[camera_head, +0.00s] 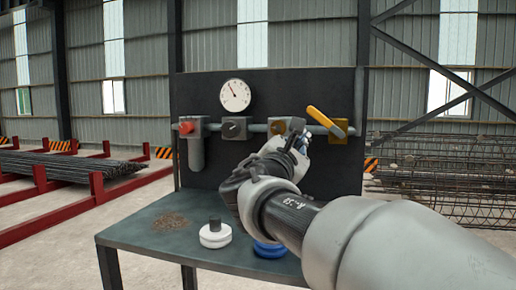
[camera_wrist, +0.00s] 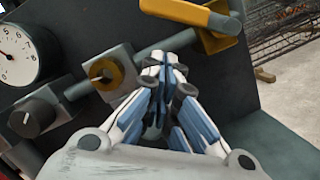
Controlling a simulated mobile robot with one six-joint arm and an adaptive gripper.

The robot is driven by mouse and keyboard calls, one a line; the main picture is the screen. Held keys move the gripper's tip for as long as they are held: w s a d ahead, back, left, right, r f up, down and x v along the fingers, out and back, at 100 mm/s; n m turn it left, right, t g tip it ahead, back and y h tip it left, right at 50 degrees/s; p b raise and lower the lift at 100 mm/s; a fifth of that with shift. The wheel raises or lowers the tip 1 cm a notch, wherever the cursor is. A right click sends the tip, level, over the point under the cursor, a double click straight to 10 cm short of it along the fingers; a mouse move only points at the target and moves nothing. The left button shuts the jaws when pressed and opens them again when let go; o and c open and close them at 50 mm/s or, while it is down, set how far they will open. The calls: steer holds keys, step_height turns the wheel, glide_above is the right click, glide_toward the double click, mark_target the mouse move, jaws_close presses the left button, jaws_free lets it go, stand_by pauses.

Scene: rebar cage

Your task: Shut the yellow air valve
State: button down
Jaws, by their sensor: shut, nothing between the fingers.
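The yellow air valve has a long yellow lever (camera_head: 325,121) at the right end of the grey pipe on the dark panel. In the head view the lever slants from upper left down to its pivot at the right. In the wrist view the lever (camera_wrist: 180,11) crosses the top. My gripper (camera_head: 302,139) is shut and empty, just below and left of the lever. In the wrist view its closed fingertips (camera_wrist: 166,62) point toward the pipe below the lever. I cannot tell whether they touch anything.
Left along the pipe are a brass-coloured fitting (camera_wrist: 103,72), a black knob (camera_head: 234,128) and a red button (camera_head: 187,127). A round gauge (camera_head: 235,95) hangs above. The bench (camera_head: 150,227) carries a white round item (camera_head: 215,236) and a blue one (camera_head: 269,249).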

mark_target(326, 122)
steer(key=shift+s+d+r, duration=0.2)
steer(key=shift+d+r, duration=0.15)
steer(key=shift+r, duration=0.15)
steer(key=shift+s+d+r, duration=0.2)
steer(key=shift+d+r, duration=0.15)
steer(key=shift+r, duration=0.15)
steer(key=shift+s, duration=0.15)
steer(key=shift+r+m, duration=0.5)
steer(key=shift+m, duration=0.4)
